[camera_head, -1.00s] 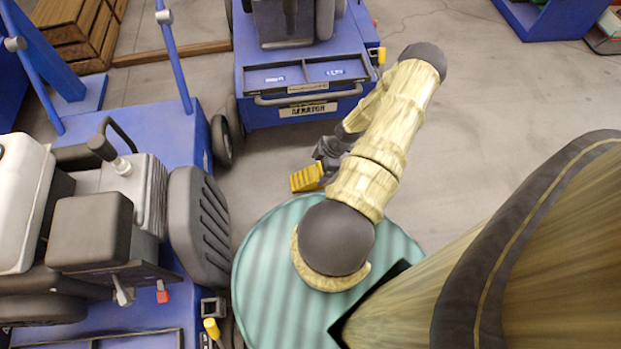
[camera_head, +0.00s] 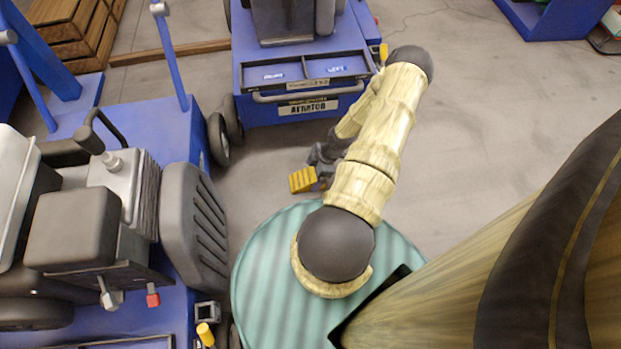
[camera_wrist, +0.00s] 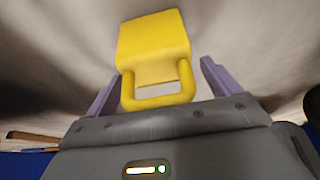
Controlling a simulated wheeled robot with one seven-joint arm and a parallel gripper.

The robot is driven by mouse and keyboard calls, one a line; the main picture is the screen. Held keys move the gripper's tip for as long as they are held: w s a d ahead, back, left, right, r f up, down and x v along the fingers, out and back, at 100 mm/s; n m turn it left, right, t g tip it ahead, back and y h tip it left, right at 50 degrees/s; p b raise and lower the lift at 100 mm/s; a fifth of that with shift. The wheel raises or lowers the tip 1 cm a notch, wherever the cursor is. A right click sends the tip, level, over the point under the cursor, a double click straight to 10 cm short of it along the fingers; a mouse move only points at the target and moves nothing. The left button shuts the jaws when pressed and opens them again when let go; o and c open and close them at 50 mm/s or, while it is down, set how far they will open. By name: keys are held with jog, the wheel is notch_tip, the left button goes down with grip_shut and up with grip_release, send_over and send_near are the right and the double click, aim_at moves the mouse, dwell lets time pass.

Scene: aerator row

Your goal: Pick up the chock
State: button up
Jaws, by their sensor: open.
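The yellow chock (camera_head: 302,180) is on the grey floor just beyond my teal base, partly hidden by my gripper and arm in the head view. In the wrist view the chock (camera_wrist: 152,55) has a block body and a loop handle at its near end. My gripper (camera_wrist: 158,88) is open, with one purple-grey finger on each side of the handle. Gaps show between the handle and both fingers. In the head view my gripper (camera_head: 322,165) is a dark shape right beside the chock, and its fingers are hard to make out.
A blue aerator (camera_head: 300,85) with a front handle stands beyond the chock. Wooden pallets (camera_head: 75,30) lie at the back left. The floor at right (camera_head: 500,120) is clear.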

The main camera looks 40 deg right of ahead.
aim_at(313, 173)
jog(key=c, duration=1.5)
jog(key=shift+r, duration=0.15)
notch_tip(313, 173, up, 10)
jog(key=p, duration=0.6)
